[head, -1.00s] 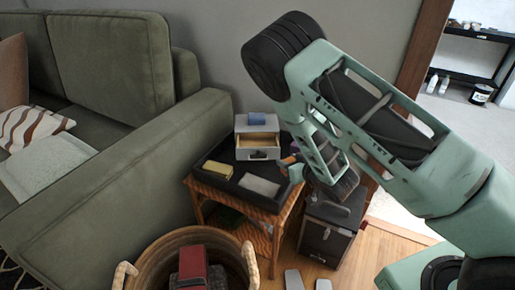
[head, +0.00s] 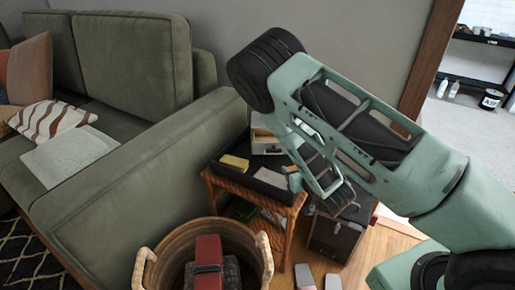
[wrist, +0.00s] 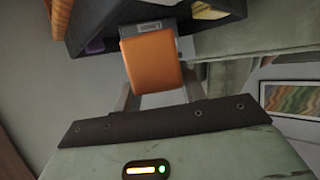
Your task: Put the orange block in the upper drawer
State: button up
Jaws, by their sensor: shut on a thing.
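The orange block (wrist: 148,60) is held between the fingers of my gripper (wrist: 157,88) in the wrist view. In the head view my gripper (head: 294,178) is by the right edge of the side table, with the block barely visible. The small grey drawer unit (head: 268,149) stands on the table behind it, partly covered by my arm. Its upper drawer (head: 262,134) is pulled out, with a pale wooden inside partly showing. The block is apart from the drawer, to its right and nearer to me. In the wrist view a grey part of the unit shows behind the block.
The wicker side table (head: 240,186) has a dark tray top with a yellow block (head: 234,162) and a grey block (head: 271,178). A basket (head: 160,257) stands in front, a dark case (head: 336,232) at right. The green sofa (head: 130,175) borders the left.

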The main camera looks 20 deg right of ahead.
aim_at(272, 139)
jog(key=j+u, duration=0.4)
jog(key=i+j+u, duration=0.15)
jog(key=u, duration=0.25)
